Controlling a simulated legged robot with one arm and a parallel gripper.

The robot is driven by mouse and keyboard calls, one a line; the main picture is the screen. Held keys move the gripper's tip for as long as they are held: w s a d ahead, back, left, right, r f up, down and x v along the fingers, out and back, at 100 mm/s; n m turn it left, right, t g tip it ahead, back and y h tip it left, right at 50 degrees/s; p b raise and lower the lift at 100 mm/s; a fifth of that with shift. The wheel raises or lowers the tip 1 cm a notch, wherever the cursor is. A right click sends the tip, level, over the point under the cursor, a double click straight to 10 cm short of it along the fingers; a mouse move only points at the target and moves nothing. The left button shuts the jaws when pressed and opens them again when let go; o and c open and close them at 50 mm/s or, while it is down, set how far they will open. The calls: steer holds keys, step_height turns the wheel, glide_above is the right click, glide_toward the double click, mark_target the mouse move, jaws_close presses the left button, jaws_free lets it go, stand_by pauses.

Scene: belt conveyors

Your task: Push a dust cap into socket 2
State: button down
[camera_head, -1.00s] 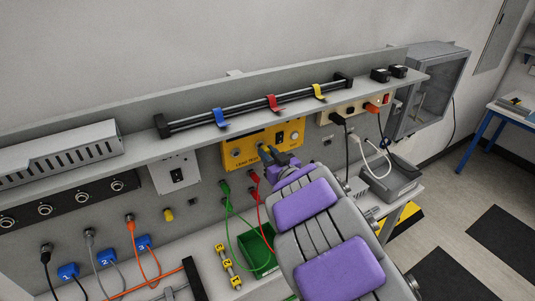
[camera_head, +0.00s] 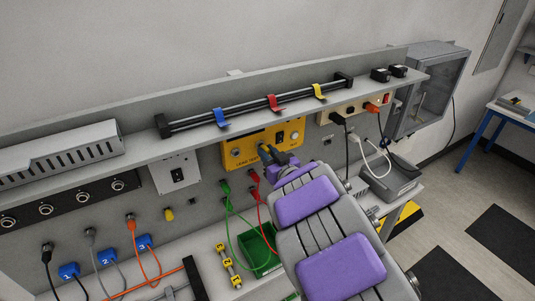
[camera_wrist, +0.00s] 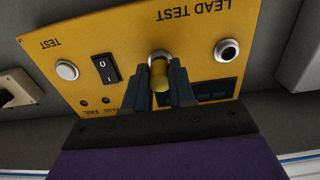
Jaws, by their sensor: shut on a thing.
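My gripper (camera_head: 265,151) is at the yellow LEAD TEST panel (camera_head: 240,152) under the shelf. In the wrist view its two dark fingers (camera_wrist: 162,75) are shut on a small yellow dust cap (camera_wrist: 160,80). The cap's far end is at a pale ring-shaped socket (camera_wrist: 158,56) on the panel. I cannot tell how deep the cap sits in it. The other panel socket (camera_wrist: 228,50) is uncovered, at the right of the wrist view; it also shows in the head view (camera_head: 236,153). No socket number is readable on the panel.
A shelf (camera_head: 200,149) overhangs the panel and bears a rail with blue, red and yellow clips (camera_head: 320,91). Another yellow cap (camera_head: 168,214) is on the wall at left, beside plugged-in leads (camera_head: 131,222). Red and green leads (camera_head: 228,205) hang below the panel, near a green bin (camera_head: 258,250).

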steer(key=shift+w+a, duration=0.3)
steer(key=shift+w, duration=0.1)
stand_by(0.4)
steer(key=c, duration=0.9)
jaws_free()
steer(key=shift+o, duration=0.2)
